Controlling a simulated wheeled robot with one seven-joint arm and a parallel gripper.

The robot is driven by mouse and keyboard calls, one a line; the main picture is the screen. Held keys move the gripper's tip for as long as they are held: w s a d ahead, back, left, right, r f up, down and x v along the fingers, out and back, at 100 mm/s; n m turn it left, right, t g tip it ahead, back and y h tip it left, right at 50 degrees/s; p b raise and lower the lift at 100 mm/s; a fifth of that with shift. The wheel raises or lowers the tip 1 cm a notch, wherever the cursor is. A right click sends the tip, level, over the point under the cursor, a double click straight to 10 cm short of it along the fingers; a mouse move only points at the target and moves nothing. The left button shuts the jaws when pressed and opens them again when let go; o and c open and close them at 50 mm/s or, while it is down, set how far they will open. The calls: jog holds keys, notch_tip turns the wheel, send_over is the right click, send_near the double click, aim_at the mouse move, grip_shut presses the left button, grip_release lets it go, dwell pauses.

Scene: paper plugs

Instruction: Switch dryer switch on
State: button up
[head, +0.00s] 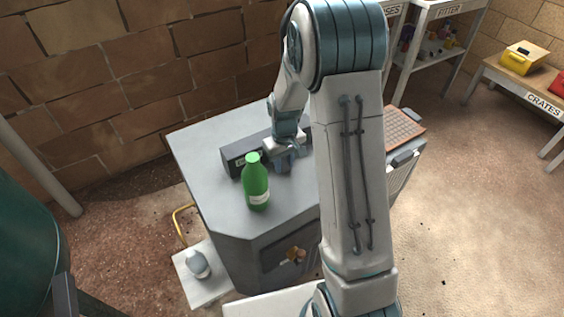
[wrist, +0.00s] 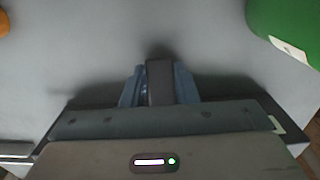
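A long dark box (head: 236,158) with a small pale label lies across the back of the grey cabinet top. I take it to be the dryer unit, but no lettering confirms this. My gripper (head: 284,161) is low at the front of the box, pointing down. In the wrist view my gripper's blue fingers (wrist: 160,88) stand on both sides of a dark grey block (wrist: 160,75), apparently the switch lever, with no clear gap. The block is hidden in the head view. Whether the switch is on or off cannot be told.
A green bottle (head: 256,184) stands upright on the cabinet top (head: 205,150), left of my gripper; it also shows in the wrist view (wrist: 290,25). A brick wall is behind. A pale bottle (head: 197,264) stands on a low platform. Shelves and a bench stand at right.

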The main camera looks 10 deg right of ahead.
aim_at(284, 166)
jog(key=shift+r, duration=0.1)
dwell(0.4)
jog(key=shift+w+r+p, duration=0.1)
jog(key=shift+r+p, duration=1.75)
jog(key=shift+r, duration=0.7)
jog(key=o, duration=0.7)
notch_tip(284, 166, up, 4)
jog(key=p, duration=0.2)
jog(key=shift+p, duration=0.35)
